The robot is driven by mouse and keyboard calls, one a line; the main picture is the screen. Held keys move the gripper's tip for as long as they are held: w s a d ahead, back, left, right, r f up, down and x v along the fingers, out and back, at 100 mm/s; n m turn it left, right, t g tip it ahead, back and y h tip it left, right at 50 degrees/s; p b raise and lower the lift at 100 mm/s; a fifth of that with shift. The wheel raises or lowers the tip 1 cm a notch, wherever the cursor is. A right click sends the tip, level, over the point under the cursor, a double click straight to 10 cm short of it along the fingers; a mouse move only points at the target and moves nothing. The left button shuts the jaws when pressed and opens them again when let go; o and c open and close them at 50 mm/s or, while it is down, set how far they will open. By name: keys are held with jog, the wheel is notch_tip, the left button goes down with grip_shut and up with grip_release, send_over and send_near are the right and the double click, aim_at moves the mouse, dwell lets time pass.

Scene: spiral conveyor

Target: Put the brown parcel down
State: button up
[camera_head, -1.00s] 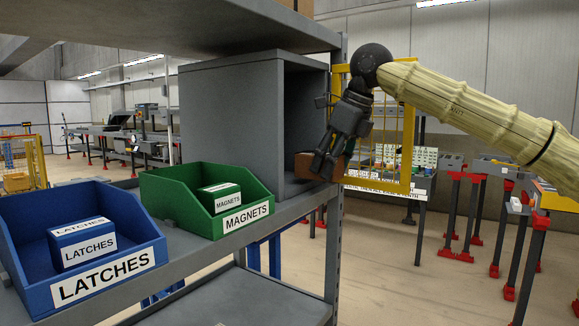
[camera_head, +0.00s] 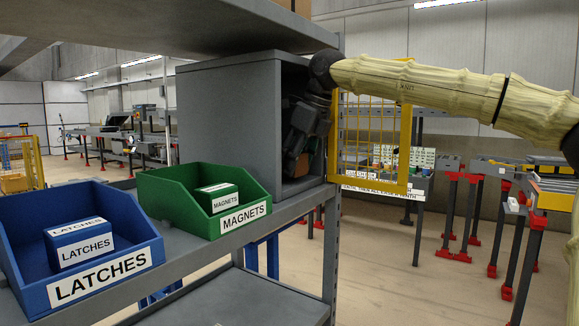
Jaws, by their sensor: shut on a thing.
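My gripper (camera_head: 300,130) reaches from the right into the open side of a grey box-like cubby (camera_head: 222,125) on the shelf. The brown parcel (camera_head: 299,165) shows inside that opening, below the gripper, close to the cubby's floor. My gripper is shut on the parcel. The cubby's near wall and the gripper hide much of the parcel and the fingertips. I cannot tell if the parcel touches the cubby floor.
A green MAGNETS bin (camera_head: 160,190) and a blue LATCHES bin (camera_head: 20,215) stand left of the cubby, each with a labelled box inside. An upper shelf (camera_head: 190,22) hangs close above the cubby. A yellow mesh frame (camera_head: 402,150) stands to the right.

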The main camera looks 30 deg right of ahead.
jog(key=shift+w+a+r, duration=0.1)
jog(key=shift+w+a, duration=0.25)
jog(key=shift+w, duration=0.35)
jog(key=shift+w+f, duration=0.1)
jog(key=shift+f, duration=0.7)
jog(key=o, duration=1.1)
jog(key=shift+f, duration=0.1)
